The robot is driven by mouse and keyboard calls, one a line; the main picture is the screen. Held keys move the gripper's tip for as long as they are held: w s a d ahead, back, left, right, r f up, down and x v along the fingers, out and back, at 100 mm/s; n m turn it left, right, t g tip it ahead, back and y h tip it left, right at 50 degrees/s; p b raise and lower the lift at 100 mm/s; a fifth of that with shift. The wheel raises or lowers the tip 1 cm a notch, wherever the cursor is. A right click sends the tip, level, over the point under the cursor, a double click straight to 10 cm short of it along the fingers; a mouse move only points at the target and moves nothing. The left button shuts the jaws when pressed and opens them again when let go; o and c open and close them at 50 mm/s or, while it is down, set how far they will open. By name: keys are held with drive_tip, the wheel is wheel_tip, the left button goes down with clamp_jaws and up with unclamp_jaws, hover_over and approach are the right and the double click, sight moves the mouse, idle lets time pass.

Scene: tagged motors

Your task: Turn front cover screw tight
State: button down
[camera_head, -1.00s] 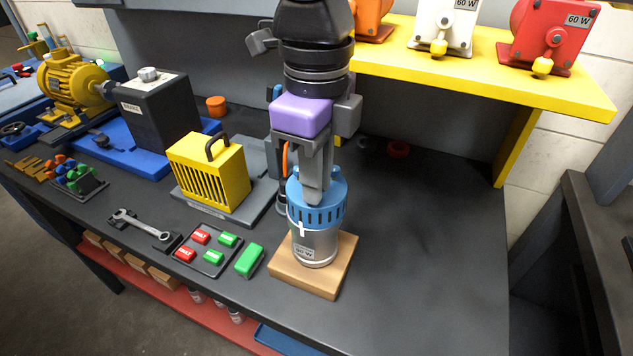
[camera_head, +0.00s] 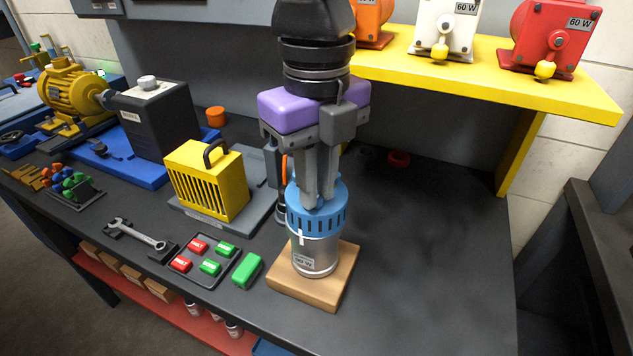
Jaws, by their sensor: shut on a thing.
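A silver motor (camera_head: 315,253) with a 90 W label stands upright on a wooden block (camera_head: 340,285). A blue slotted front cover (camera_head: 300,215) sits on its top end. My gripper (camera_head: 319,204) points straight down above the cover, with its fingertips at the cover's top face. It is shut on the front cover screw, which the fingers almost wholly hide. Whether the screw sits flush cannot be seen.
A yellow slatted box (camera_head: 207,182) stands left behind the motor. A tray of red and green tags (camera_head: 205,258), a green block (camera_head: 247,271) and a wrench (camera_head: 138,233) lie left. A yellow shelf (camera_head: 490,75) with motors overhangs the back right. The bench right is clear.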

drive_tip(key=shift+r, duration=0.2)
drive_tip(key=c, duration=1.4)
unclamp_jaws()
drive_tip(key=shift+f, duration=0.1)
drive_tip(key=shift+r, duration=3.9)
